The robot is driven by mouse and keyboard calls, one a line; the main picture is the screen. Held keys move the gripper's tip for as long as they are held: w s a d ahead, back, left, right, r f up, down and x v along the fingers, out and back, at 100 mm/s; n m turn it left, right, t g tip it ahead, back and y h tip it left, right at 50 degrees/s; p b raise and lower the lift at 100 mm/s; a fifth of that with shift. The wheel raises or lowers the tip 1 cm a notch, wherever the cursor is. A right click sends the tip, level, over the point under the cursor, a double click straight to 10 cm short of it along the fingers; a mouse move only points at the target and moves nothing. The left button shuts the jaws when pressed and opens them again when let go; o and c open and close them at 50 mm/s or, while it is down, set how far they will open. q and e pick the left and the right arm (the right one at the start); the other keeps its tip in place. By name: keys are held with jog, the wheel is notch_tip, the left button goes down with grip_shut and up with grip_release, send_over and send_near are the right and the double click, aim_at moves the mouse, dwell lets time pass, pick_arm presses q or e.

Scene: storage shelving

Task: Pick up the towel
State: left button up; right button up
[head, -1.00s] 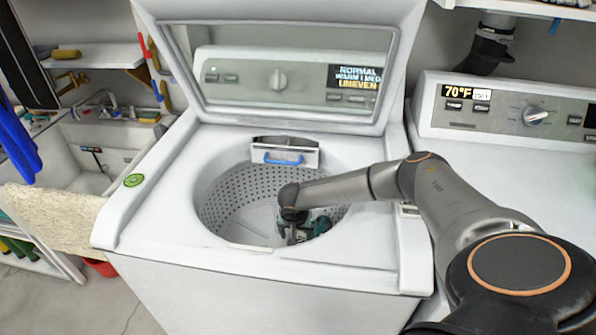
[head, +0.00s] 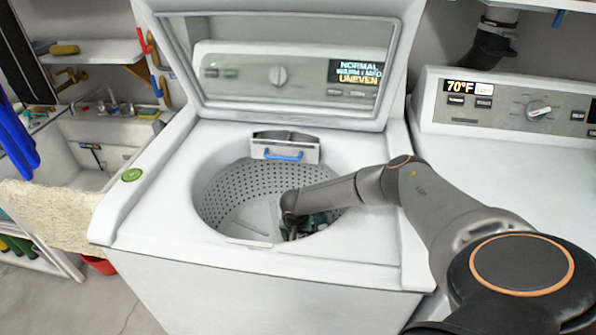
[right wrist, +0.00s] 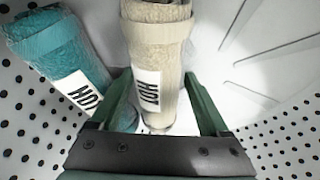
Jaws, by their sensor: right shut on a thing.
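A rolled beige towel (right wrist: 155,45) with a white label stands between the two green fingers of my right gripper (right wrist: 158,80) in the right wrist view. The fingers press on it from both sides, so the gripper is shut on it. A rolled teal towel (right wrist: 55,45) with a similar label leans just to the left, outside the left finger. In the head view my right gripper (head: 303,227) is down inside the washer drum (head: 240,200). The towels are hard to make out there, hidden by the arm and drum rim. My left gripper is not in view.
The top-loading washer (head: 135,225) has its lid (head: 285,10) raised behind the opening. The perforated drum wall surrounds my gripper. A second machine (head: 490,150) stands to the right. A sink (head: 100,150) with a cream cloth (head: 55,215) over its edge is at left.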

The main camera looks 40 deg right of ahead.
jog(key=shift+r, duration=0.1)
jog(key=c, duration=0.7)
jog(key=shift+o, duration=0.2)
